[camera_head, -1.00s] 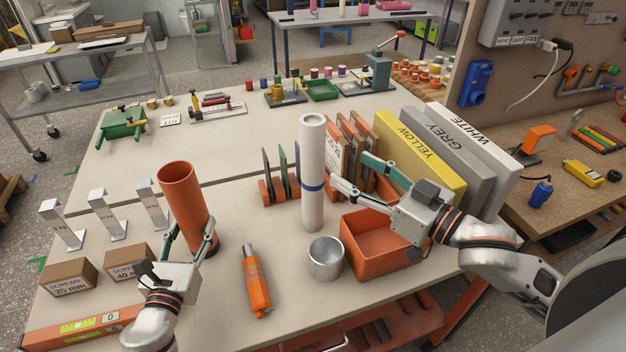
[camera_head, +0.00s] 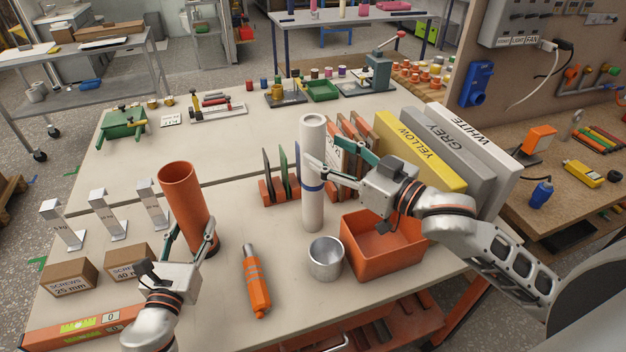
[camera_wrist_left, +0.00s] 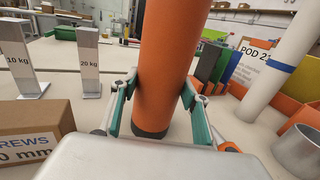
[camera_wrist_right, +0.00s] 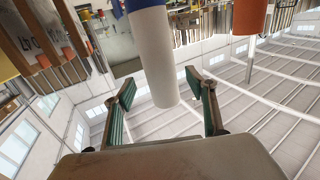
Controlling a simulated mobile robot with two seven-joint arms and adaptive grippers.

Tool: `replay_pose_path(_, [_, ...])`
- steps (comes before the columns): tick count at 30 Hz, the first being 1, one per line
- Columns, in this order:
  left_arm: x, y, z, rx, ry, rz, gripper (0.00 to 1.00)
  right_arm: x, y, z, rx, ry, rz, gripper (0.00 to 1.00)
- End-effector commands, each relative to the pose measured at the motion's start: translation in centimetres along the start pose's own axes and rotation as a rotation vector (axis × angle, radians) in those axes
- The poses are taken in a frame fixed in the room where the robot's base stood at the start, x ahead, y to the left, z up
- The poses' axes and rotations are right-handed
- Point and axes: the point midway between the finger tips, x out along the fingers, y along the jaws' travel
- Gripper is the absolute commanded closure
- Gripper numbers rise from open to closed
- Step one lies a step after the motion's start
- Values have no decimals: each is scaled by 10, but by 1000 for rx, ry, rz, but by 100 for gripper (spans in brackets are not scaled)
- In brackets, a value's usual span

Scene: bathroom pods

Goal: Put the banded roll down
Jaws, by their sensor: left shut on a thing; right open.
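The banded roll is a tall white tube with a blue band (camera_head: 312,208). It stands upright on the bench behind the metal cup; it also shows in the left wrist view (camera_wrist_left: 262,95). My right gripper (camera_head: 322,158) is open, its fingers at the roll's upper part above the band. In the right wrist view, where the ceiling lies at the bottom, the roll (camera_wrist_right: 156,55) reaches between the open fingers (camera_wrist_right: 160,85); contact is unclear. My left gripper (camera_head: 193,238) is shut on an orange tube (camera_head: 183,195) with a dark base, low on the bench.
A metal cup (camera_head: 326,260) and an orange bin (camera_head: 385,262) stand in front of the roll. A rack with colored plates (camera_head: 277,188) is behind it, binders (camera_head: 425,150) to the right. An orange tool (camera_head: 256,283) lies between the arms.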

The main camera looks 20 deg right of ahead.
Motion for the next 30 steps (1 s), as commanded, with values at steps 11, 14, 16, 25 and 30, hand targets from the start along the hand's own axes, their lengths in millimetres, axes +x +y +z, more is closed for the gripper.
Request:
replay_pose_path(11, [0,0,0,0,-1,0,80,43,-1,-6,1,3,0,43])
replay_pose_path(14, [0,0,0,0,-1,0,80,48,-2,-5,0,2,0,43])
replay_pose_path(16, [0,0,0,0,-1,0,80,48,-2,-5,0,1,-1,43])
replay_pose_path(25, [0,0,0,0,-1,0,80,48,-2,-5,0,1,0,77])
replay_pose_path(30, [0,0,0,0,-1,0,80,48,-2,-6,0,2,-1,100])
